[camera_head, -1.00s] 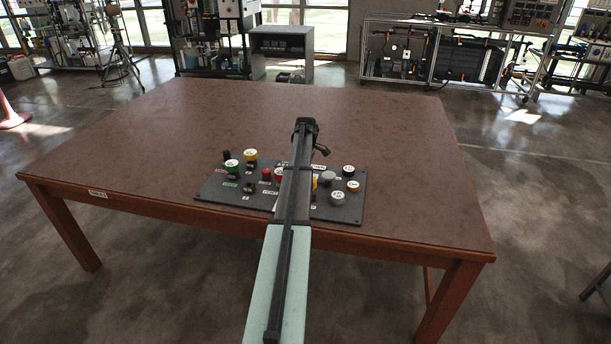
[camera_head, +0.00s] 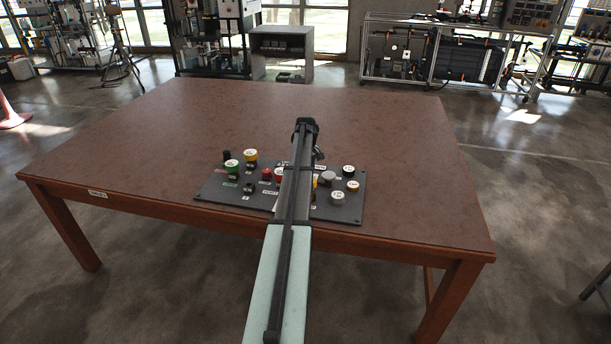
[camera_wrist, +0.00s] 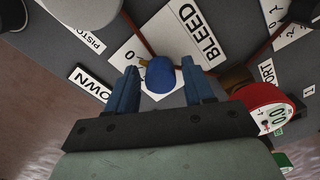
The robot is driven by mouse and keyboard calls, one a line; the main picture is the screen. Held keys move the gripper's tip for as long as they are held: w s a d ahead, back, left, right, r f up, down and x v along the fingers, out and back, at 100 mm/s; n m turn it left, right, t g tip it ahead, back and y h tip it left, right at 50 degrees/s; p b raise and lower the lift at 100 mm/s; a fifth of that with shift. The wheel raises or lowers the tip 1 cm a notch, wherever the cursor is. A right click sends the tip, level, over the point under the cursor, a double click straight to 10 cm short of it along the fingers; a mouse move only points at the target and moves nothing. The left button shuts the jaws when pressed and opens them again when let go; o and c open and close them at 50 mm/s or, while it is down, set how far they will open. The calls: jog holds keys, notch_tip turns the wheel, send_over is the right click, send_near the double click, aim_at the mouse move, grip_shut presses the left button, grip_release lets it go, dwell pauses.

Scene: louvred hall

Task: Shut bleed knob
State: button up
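In the wrist view a small blue knob (camera_wrist: 161,76) with a brass-coloured bit at its side stands on a white plate beside the label BLEED (camera_wrist: 198,36). My gripper (camera_wrist: 161,88) is open, with one blue finger on each side of the knob and a visible gap to each. I cannot tell how far down the fingers reach. In the head view the dark control panel (camera_head: 352,210) lies on the brown table (camera_head: 200,120). There my arm hides the blue knob and my gripper's fingertips.
A red-rimmed white round part (camera_wrist: 268,108) sits close to the right finger in the wrist view. Several knobs and buttons, including a yellow-rimmed one (camera_head: 251,155) and a pale one (camera_head: 337,197), crowd the panel. The table behind the panel is clear.

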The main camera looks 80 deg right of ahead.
jog(key=shift+o, duration=0.7)
jog(key=shift+r, duration=0.1)
jog(key=shift+r, duration=3.4)
jog(key=shift+r, duration=0.15)
